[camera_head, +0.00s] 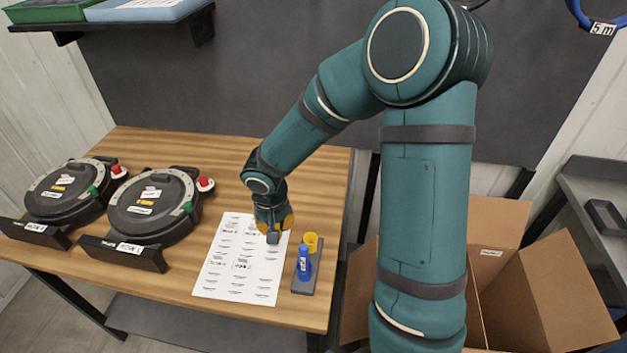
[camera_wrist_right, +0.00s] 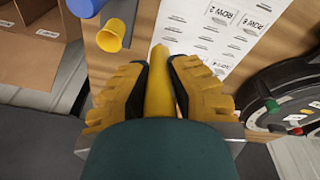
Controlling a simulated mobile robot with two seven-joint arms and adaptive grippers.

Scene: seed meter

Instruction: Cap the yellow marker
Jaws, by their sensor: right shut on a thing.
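My right gripper (camera_head: 272,218) is over the white sheet in the head view, left of the grey holder (camera_head: 306,285). In the right wrist view its yellow-padded fingers (camera_wrist_right: 160,90) are shut on the yellow marker (camera_wrist_right: 159,75), which lies between them. In the head view the fingers mostly hide the marker. The yellow cap (camera_head: 311,241) stands in the far end of the holder, its open mouth up; it also shows in the right wrist view (camera_wrist_right: 112,35), apart from the marker. My left gripper is out of view.
A blue marker (camera_head: 303,265) stands in the holder's near part. A printed white sheet (camera_head: 238,270) lies flat beside the holder. Two round black seed meters (camera_head: 152,208) stand on the left of the wooden table (camera_head: 200,290). An open cardboard box (camera_head: 545,285) is to the right.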

